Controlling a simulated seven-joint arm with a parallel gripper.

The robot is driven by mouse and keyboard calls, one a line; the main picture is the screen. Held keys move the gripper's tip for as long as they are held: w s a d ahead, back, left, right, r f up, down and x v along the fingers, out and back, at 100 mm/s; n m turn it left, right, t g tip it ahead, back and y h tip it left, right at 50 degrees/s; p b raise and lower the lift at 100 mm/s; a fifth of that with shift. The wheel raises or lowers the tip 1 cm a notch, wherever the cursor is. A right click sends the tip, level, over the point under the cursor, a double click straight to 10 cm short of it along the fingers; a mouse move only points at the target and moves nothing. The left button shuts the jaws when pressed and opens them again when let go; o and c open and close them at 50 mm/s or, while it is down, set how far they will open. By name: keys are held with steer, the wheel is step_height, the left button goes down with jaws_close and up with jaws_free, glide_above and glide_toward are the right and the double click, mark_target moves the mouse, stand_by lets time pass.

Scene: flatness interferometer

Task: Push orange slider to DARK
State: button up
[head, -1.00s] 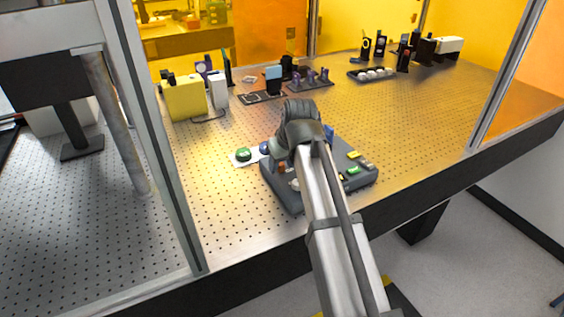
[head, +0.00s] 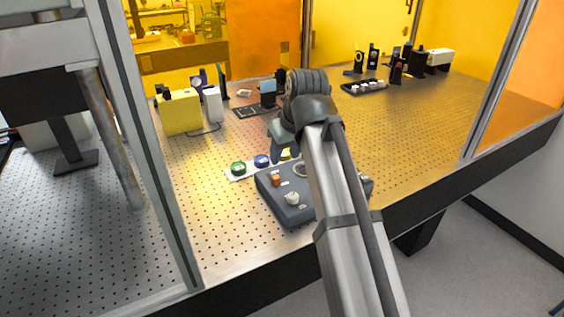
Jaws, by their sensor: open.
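The orange slider (head: 276,180) sits on the top face of the dark grey control box (head: 287,214), near its left back edge. It is small, and its label is too small to read. My gripper (head: 281,155) hangs behind the slider and a little to its right, above the back edge of the box. It is open and looks apart from the slider. Its fingers are small in the picture and partly hidden by my arm. My arm also hides most of the right part of the box.
A white knob (head: 292,198) is on the box in front of the slider. Green (head: 238,168) and blue (head: 262,161) round pieces lie on a white strip behind the box. A yellow block (head: 180,113) stands farther back. The perforated table is clear at left.

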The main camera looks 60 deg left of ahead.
steer(key=shift+v, duration=1.25)
